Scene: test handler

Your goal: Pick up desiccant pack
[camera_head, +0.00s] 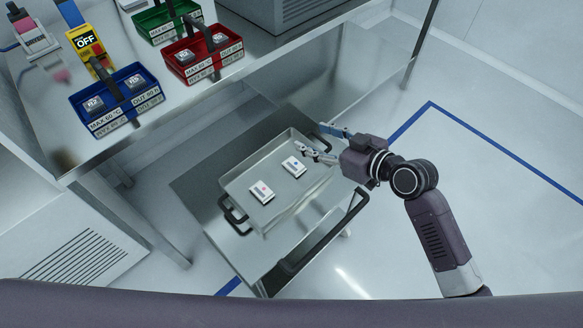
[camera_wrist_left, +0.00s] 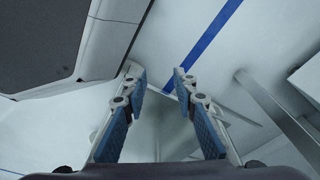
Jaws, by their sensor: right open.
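Two small white packs lie flat and apart in a metal tray (camera_head: 230,187) in the head view. One pack (camera_head: 262,192) has a reddish mark and lies nearer me. The other pack (camera_head: 293,166) has a blue mark and lies farther back, to the right. I cannot read which is the desiccant pack. My right gripper (camera_head: 312,138) is open and empty above the tray's far right corner, just beyond the blue-marked pack. My left gripper (camera_wrist_left: 160,78) shows only in the left wrist view. Its blue-padded fingers are apart with nothing between them.
The tray sits on a cart (camera_head: 195,187) with black handles. Behind it a metal bench (camera_head: 160,140) carries blue (camera_head: 125,122), red (camera_head: 207,69) and green (camera_head: 160,33) baskets holding small modules. Floor to the right is clear.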

